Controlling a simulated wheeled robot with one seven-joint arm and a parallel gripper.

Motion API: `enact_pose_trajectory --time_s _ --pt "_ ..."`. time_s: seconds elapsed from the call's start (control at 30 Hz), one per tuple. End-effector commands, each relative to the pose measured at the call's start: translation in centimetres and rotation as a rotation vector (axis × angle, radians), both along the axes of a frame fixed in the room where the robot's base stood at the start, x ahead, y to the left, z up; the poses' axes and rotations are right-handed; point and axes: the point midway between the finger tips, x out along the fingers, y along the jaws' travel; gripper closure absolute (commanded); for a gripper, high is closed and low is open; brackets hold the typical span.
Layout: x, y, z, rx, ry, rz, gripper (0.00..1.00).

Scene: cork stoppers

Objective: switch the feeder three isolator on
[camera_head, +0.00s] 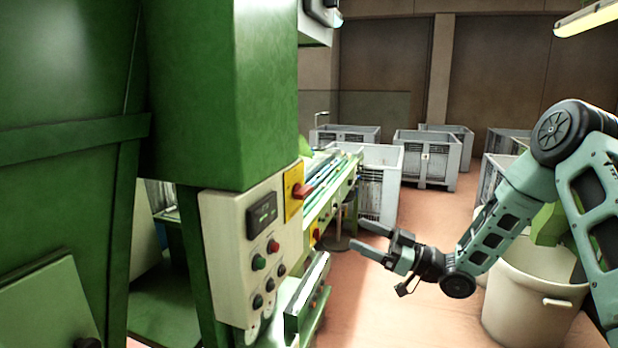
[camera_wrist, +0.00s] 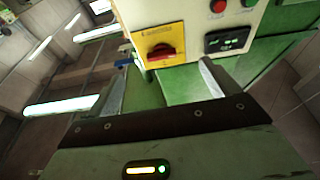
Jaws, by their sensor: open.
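The isolator is a red rotary handle (camera_head: 302,190) on a yellow plate (camera_head: 292,196), at the upper right of a cream control panel (camera_head: 232,270) on the green machine. In the wrist view the red handle (camera_wrist: 161,52) lies roughly level across its yellow plate (camera_wrist: 160,41), seen upside down. I cannot read its on or off marks. My gripper (camera_head: 366,239) is open and empty, to the right of the panel and a little lower than the handle, clear of it. In the wrist view its fingers (camera_wrist: 163,85) point towards the panel, with the handle between and beyond them.
The panel also carries a dark display (camera_head: 262,215) and several push buttons (camera_head: 273,246). A green conveyor (camera_head: 330,195) runs behind it. A cream bin (camera_head: 535,295) stands beneath my arm. Grey crates (camera_head: 430,158) stand at the back. Floor between panel and bin is clear.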

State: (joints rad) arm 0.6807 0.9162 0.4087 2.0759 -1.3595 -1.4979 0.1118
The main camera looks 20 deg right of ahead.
Motion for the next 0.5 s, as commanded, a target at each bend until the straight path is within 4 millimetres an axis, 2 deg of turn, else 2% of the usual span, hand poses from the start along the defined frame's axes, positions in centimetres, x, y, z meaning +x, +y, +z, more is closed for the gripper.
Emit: enact_pose_trajectory --time_s 0.03,0.1,0.2,0.33,0.5 --pt "-0.5 -1.1 0.6 0.037 -0.022 0.006 0.13" --pt "-1.0 -2.0 1.0 0.073 -0.049 0.017 0.13" --pt "-1.2 -2.2 1.3 0.094 -0.065 0.026 0.13" --pt "-0.5 -1.1 2.0 0.094 -0.066 0.03 0.13" --pt "1.2 1.3 3.4 0.093 -0.065 0.03 0.13"
